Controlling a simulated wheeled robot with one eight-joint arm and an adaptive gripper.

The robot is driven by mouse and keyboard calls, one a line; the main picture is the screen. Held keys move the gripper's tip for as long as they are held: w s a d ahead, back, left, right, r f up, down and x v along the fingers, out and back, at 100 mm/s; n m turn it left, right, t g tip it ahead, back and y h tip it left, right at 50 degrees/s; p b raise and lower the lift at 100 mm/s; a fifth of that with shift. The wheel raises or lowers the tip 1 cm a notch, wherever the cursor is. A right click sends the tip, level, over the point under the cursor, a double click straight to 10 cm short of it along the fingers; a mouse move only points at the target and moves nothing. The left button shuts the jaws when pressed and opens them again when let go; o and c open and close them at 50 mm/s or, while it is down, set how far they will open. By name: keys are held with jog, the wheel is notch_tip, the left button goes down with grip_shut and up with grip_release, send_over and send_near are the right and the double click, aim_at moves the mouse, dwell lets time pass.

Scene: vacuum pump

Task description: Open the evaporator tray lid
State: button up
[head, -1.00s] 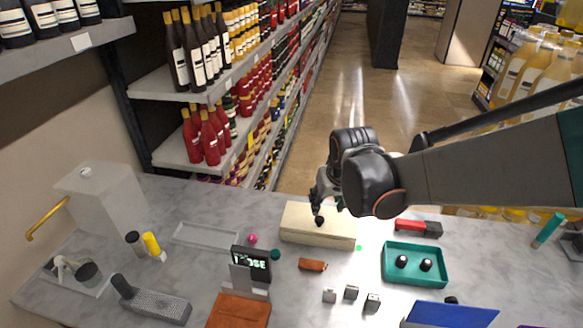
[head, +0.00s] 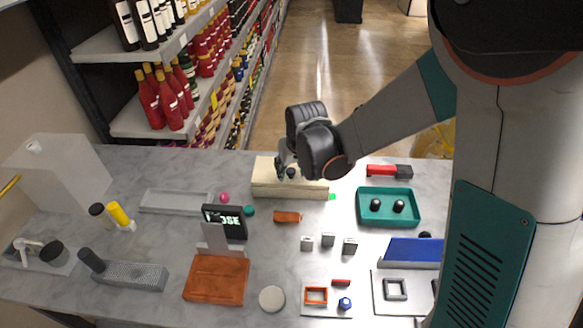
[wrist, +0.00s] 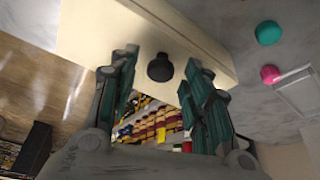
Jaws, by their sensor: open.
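The evaporator tray is a long cream box (head: 300,192) at the back middle of the counter, with a flat cream lid (wrist: 95,35) lying on it. A small black knob (head: 291,172) stands up from the lid. My gripper (head: 281,168) is at the knob, above the lid's left part. In the wrist view, the dark knob (wrist: 160,68) shows between the two spread fingertips (wrist: 160,60), with space on both sides. My gripper is open and holds nothing.
A teal tray (head: 388,222) with two black knobs and a red-handled tool (head: 390,171) lie to the right. An orange-brown block (head: 287,217) lies in front. A dark sign (head: 224,221) stands front left, and an empty grey tray (head: 176,202) lies left.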

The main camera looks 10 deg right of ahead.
grip_shut()
jog(key=shift+r, duration=0.15)
